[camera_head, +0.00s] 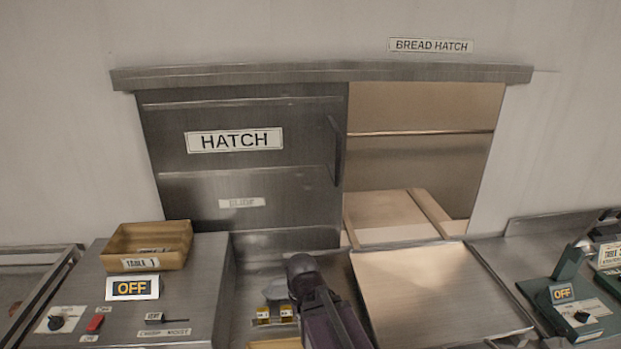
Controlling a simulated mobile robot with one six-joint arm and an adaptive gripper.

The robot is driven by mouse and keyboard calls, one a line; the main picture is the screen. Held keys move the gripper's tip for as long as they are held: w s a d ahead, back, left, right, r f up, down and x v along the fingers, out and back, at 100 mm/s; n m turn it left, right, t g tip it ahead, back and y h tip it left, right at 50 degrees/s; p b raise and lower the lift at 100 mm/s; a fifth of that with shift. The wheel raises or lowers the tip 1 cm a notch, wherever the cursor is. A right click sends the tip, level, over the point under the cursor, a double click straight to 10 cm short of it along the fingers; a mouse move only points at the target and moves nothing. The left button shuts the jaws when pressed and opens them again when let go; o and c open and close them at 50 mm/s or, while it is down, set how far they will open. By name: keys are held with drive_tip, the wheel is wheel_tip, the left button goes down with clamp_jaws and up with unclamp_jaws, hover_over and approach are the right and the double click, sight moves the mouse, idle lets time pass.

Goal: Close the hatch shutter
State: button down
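The hatch shutter (240,110) is a grey steel panel labelled HATCH, hung under a long rail (320,75) on the wall. It covers the left part of the hatch. A dark upright handle (336,150) is near its right edge. To its right the hatch opening (420,155) stands uncovered, with a pale surface inside. A dark purple arm link of mine rises from the bottom centre, below and in front of the shutter, apart from the handle in the picture. I cannot make out my gripper's fingers.
A tan tray (176,248) sits on the left counter, above an OFF sign (135,288) and controls. A pale board (440,300) lies below the opening. Small yellow-labelled items (263,315) stand beside my arm. A green device (565,290) stands at right.

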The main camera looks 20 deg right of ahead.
wheel_tip(320, 180, down, 4)
drive_tip(key=shift+r+b, duration=0.25)
drive_tip(key=shift+b, duration=1)
